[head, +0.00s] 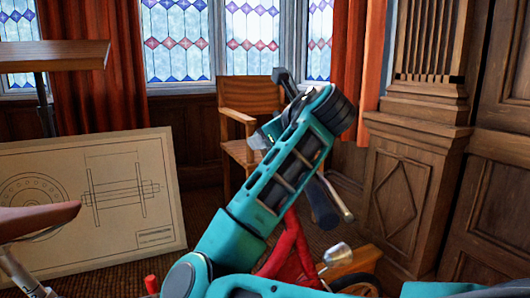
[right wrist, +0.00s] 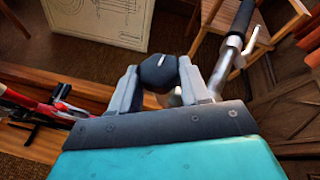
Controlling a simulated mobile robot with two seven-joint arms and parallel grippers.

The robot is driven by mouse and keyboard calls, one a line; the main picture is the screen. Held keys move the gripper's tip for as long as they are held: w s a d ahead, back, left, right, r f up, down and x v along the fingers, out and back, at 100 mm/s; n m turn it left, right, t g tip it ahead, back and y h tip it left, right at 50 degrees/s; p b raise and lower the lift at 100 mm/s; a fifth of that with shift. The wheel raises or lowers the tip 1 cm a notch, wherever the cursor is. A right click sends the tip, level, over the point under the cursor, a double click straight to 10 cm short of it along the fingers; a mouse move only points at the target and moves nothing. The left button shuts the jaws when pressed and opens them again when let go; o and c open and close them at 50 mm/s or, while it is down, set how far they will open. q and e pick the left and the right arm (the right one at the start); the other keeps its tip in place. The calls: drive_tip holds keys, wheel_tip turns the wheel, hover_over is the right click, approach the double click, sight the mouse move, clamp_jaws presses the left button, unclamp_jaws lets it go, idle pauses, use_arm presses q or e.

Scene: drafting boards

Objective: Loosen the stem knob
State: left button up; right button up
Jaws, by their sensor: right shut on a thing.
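The stem knob (right wrist: 158,72) is a dark, rounded knob in the right wrist view. It sits between the two grey fingers of my right gripper (right wrist: 157,88), which is shut on it. Behind it to the right, a silver handlebar (right wrist: 222,72) ends in a black grip (right wrist: 241,18) with a lever. My left gripper is in neither view.
A framed technical drawing (head: 90,205) leans behind the bicycle at left, under a wooden desk top (head: 50,57). A wooden chair (head: 245,97) stands behind my arm by the windows. Carved wood panelling (head: 415,190) is at right.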

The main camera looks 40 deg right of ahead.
drive_tip(key=shift+d+r+n+g+y+p, duration=0.1)
drive_tip(key=shift+r+n+g+y+p, duration=0.05)
drive_tip(key=shift+n+y+p, duration=0.4)
drive_tip(key=shift+d+r+n+g+y+p, duration=0.15)
drive_tip(key=shift+n+y+p, duration=0.2)
drive_tip(key=shift+y, duration=0.3)
drive_tip(key=shift+n+y+p, duration=0.3)
drive_tip(key=shift+p, duration=0.2)
drive_tip(key=shift+n+y+p, duration=0.3)
drive_tip(key=shift+y+p, duration=0.1)
drive_tip(key=shift+p, duration=0.4)
drive_tip(key=shift+f+g+p, duration=0.1)
drive_tip(key=shift+g+p, duration=0.2)
drive_tip(key=shift+p, duration=0.05)
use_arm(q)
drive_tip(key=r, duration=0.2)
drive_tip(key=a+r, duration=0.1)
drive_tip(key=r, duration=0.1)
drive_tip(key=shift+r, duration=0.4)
use_arm(e)
drive_tip(key=shift+f+n+y, duration=0.1)
drive_tip(key=shift+n+y, duration=0.2)
drive_tip(key=o, duration=1.1)
drive_tip(key=shift+c, duration=0.2)
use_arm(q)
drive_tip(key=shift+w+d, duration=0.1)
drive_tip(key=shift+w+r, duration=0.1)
